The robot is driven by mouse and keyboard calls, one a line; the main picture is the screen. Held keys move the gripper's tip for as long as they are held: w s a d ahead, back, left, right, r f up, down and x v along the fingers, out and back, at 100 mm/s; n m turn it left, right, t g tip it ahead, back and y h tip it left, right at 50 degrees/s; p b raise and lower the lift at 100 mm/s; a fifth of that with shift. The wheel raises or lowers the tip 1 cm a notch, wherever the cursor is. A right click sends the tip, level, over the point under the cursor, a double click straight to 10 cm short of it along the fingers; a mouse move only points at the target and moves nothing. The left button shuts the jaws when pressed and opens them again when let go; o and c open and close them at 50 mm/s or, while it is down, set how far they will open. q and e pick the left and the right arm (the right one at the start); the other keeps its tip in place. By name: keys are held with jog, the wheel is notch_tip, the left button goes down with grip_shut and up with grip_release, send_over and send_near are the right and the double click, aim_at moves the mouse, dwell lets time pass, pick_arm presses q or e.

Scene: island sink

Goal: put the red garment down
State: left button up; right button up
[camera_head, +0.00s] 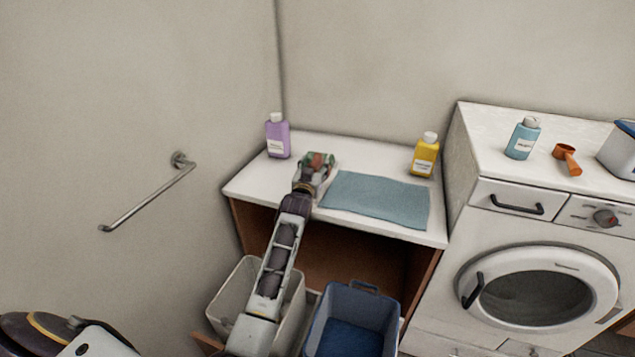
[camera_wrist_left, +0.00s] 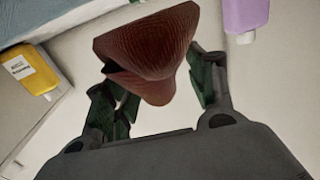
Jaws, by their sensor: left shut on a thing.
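The red garment (camera_wrist_left: 150,52) is a bunched, brownish-red ribbed cloth between the fingers of my left gripper (camera_wrist_left: 160,88) in the left wrist view. In the head view my left gripper (camera_head: 318,162) is over the white countertop, shut on the garment (camera_head: 316,159), of which only a small reddish patch shows. It is just left of a blue-grey mat (camera_head: 375,199). I cannot tell whether the cloth touches the counter. My right gripper is not in view.
A purple bottle (camera_head: 277,136) stands at the counter's back left, a yellow bottle (camera_head: 425,155) at its back right. Below are a pale bin (camera_head: 232,298) and a blue bin (camera_head: 352,318). A washing machine (camera_head: 540,240) stands at right, with a blue bottle (camera_head: 522,138) and orange scoop (camera_head: 567,158) on top.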

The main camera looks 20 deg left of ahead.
pick_arm(q)
notch_tip(320, 180, down, 2)
jog(key=shift+f, duration=2.15)
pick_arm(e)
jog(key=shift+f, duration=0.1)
pick_arm(q)
jog(key=shift+f, duration=0.15)
